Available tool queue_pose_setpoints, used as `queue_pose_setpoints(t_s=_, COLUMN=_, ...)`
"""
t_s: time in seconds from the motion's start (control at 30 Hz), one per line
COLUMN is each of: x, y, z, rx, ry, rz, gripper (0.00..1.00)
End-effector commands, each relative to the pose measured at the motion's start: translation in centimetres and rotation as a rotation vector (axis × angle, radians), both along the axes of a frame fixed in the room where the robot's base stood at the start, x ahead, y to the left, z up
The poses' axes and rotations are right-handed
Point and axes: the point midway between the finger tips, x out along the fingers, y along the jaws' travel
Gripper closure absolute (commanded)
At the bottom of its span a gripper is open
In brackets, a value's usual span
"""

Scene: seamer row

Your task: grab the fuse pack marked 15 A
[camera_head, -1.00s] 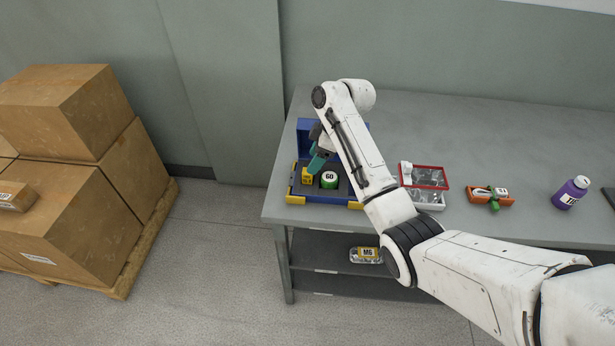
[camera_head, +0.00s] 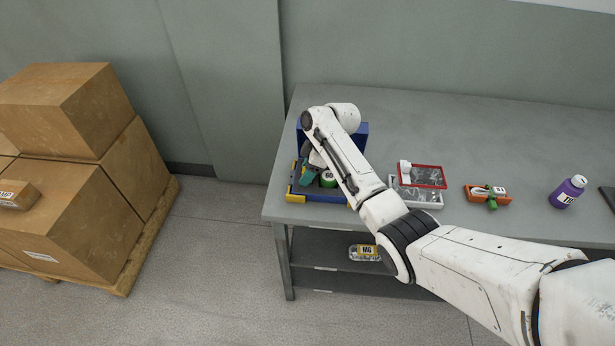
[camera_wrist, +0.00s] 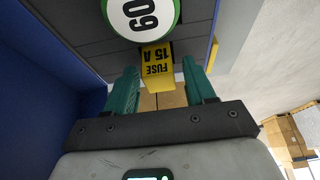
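The yellow fuse pack (camera_wrist: 157,64), marked "FUSE 15 A", stands in the blue box (camera_head: 322,198) with yellow corners, on the table's left end. In the wrist view the lettering is upside down. My gripper (camera_wrist: 160,66) is open, with one teal finger on each side of the pack and a gap visible on both sides. Whether the fingers reach fully past the pack is hard to tell. In the head view my gripper (camera_head: 308,174) is low over the box and hides the pack.
The box's raised lid (camera_head: 361,131) stands behind. A red-rimmed case (camera_head: 424,176), an orange item (camera_head: 476,199) and a purple bottle (camera_head: 567,192) lie right.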

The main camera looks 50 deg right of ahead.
Motion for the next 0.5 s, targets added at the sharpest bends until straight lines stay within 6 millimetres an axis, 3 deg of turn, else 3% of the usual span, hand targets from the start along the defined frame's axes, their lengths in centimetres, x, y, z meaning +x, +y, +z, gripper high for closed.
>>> queue_pose_setpoints(t_s=0.5, x=0.0, y=-0.03, z=0.05, rx=0.0, ry=0.0, rz=0.0, gripper=0.94)
